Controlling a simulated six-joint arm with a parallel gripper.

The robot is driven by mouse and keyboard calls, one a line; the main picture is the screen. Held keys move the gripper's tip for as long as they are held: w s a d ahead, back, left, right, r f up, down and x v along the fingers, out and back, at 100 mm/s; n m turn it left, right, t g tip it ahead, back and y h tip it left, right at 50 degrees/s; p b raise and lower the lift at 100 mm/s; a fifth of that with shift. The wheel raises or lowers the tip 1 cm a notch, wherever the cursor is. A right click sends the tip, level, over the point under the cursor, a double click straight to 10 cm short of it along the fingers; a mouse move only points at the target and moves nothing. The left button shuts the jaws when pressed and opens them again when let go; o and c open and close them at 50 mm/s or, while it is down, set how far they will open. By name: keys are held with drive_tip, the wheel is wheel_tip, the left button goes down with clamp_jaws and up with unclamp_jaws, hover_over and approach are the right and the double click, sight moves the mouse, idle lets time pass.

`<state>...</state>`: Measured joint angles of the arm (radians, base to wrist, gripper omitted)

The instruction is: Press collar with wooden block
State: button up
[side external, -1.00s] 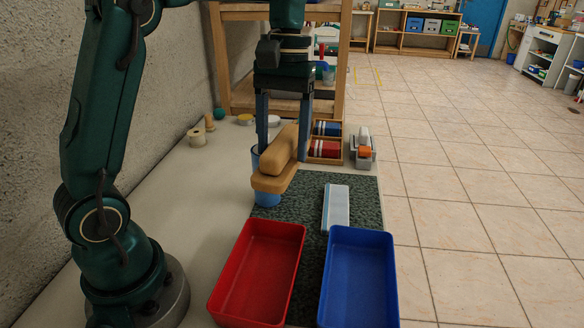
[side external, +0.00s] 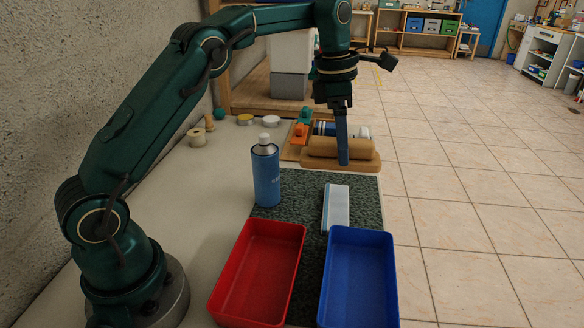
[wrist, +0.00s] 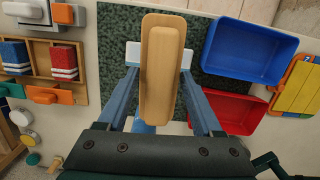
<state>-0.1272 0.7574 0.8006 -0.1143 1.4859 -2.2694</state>
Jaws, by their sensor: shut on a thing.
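My gripper (side external: 343,160) is shut on the wooden block (side external: 368,165), a tan piece with a flat base and a rounded upper part. The block is near the far right edge of the table in the side view; whether it touches the surface is unclear. In the wrist view the block (wrist: 160,70) sits lengthwise between the fingers. A white and pale-blue strip (side external: 337,208), which seems to be the collar, lies flat on the dark green mat (side external: 300,190), apart from the block. In the wrist view the block hides the strip's middle.
A blue spray can (side external: 266,177) stands upright at the mat's far left corner. A red tray (side external: 302,232) and a blue tray (side external: 390,240) stand at the near end. A wooden tray (wrist: 38,90) holds red and blue stacks. Small spools and lids stand by the wall.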

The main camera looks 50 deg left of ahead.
hover_over(338, 206)
drive_tip(key=shift+s+a+f, duration=0.1)
drive_tip(key=shift+s+f, duration=0.05)
drive_tip(key=shift+f, duration=2.65)
drive_tip(key=shift+f, duration=2.5)
drive_tip(key=shift+s+f, duration=0.1)
drive_tip(key=shift+f, duration=0.1)
idle(0.7)
drive_tip(key=shift+r, duration=4.15)
